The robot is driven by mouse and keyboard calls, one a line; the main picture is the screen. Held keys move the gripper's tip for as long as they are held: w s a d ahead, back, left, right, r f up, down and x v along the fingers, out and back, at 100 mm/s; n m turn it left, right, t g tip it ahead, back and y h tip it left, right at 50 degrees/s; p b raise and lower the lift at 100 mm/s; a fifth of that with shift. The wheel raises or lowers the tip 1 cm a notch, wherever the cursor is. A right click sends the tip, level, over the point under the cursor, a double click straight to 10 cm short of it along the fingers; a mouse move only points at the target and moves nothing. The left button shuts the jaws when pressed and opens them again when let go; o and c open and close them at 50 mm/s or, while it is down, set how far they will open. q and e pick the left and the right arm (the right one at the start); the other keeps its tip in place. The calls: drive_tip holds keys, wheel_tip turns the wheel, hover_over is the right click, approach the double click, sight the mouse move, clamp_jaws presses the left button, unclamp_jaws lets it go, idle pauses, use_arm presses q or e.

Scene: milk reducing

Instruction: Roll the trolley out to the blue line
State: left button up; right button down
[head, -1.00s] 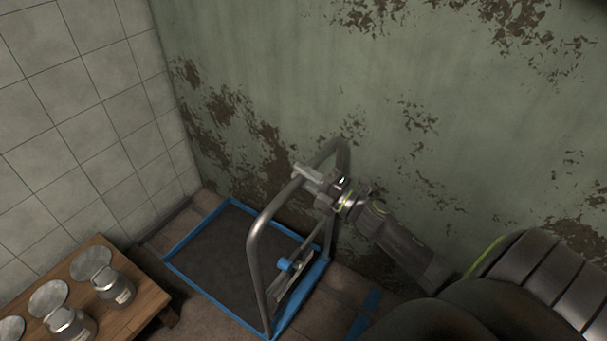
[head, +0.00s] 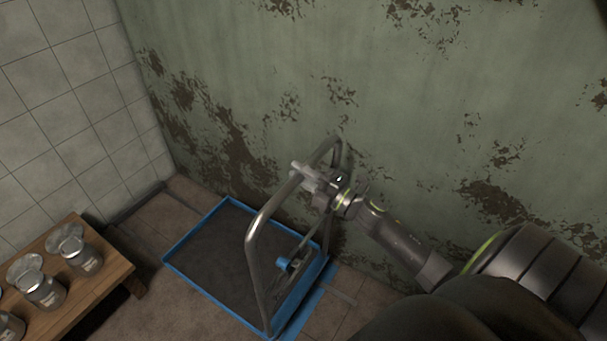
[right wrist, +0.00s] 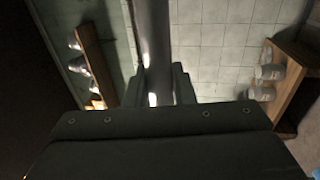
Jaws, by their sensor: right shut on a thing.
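The trolley has a dark flat deck with a blue rim (head: 200,287) and a grey tubular handle (head: 258,245) standing up at its right end. My right gripper (head: 312,180) is shut on the top bar of the handle. In the right wrist view the bar (right wrist: 152,40) runs between the two fingers (right wrist: 158,88). The blue line (head: 312,303) lies on the floor right beside the trolley's handle end, partly hidden by it; I cannot tell whether the rim overlaps it. My left gripper is not in view.
A peeling green wall (head: 400,110) runs close behind the trolley. A tiled wall (head: 70,110) is at left. Bare floor tiles (head: 345,305) show right of the line.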

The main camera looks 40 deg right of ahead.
drive_tip(key=shift+w+a, duration=0.1)
drive_tip(key=shift+w, duration=0.05)
drive_tip(key=c, duration=1.3)
unclamp_jaws()
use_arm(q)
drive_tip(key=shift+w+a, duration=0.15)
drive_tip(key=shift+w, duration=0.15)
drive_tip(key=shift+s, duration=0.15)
use_arm(e)
drive_tip(key=shift+s+f, duration=0.2)
drive_tip(key=shift+s, duration=0.15)
use_arm(q)
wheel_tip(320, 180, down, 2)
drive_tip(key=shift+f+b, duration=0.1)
drive_tip(key=shift+b, duration=0.95)
use_arm(e)
drive_tip(key=v, duration=1.6)
drive_tip(key=shift+s+d+r, duration=0.1)
drive_tip(key=shift+s+d, duration=0.15)
drive_tip(key=shift+d, duration=0.1)
